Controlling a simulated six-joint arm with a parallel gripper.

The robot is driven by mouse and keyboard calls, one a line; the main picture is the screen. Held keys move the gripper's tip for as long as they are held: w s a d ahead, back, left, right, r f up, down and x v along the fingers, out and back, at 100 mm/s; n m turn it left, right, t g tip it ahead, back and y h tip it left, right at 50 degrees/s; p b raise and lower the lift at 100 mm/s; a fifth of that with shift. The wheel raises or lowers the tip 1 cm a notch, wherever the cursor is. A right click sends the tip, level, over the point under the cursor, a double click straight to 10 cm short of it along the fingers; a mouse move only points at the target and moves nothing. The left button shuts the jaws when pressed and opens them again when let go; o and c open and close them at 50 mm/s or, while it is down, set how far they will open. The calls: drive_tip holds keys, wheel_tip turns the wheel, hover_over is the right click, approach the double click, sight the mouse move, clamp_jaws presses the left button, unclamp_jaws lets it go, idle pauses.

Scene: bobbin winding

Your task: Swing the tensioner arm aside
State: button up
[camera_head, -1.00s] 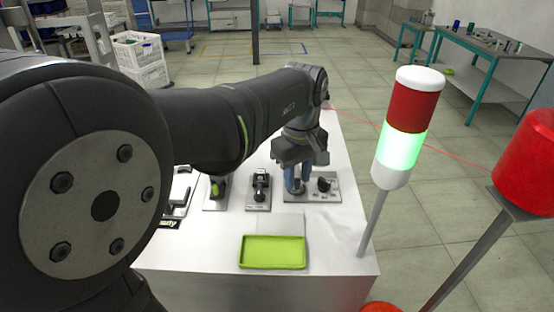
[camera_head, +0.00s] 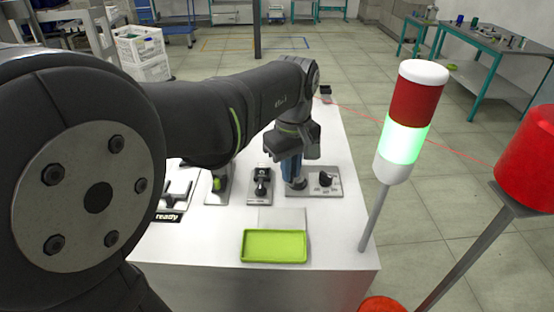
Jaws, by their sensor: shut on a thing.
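My gripper (camera_head: 293,180) points down over the left part of the rightmost grey plate (camera_head: 334,192). Its blue fingers are close together, shut on a grey rounded part (camera_head: 298,186) at that plate. The fingers hide most of this part, and I cannot tell for sure whether it is the tensioner arm. A black knob (camera_head: 326,179) stands on the same plate, just right of the fingers and apart from them. To the left, a plate carries a black upright device (camera_head: 261,183). Another plate, partly behind my arm, carries a green ball-shaped piece (camera_head: 217,184).
A green tray (camera_head: 274,260) lies at the front of the white table (camera_head: 330,228). A red-green signal light (camera_head: 406,125) stands at the right front corner. A small dark box (camera_head: 325,91) sits at the back.

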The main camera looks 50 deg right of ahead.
drive_tip(key=shift+w, duration=0.1)
drive_tip(key=shift+w+a, duration=0.35)
drive_tip(key=shift+w, duration=0.4)
drive_tip(key=shift+w, duration=0.9)
drive_tip(key=shift+w, duration=0.9)
drive_tip(key=shift+w+d, duration=0.1)
drive_tip(key=shift+w, duration=0.1)
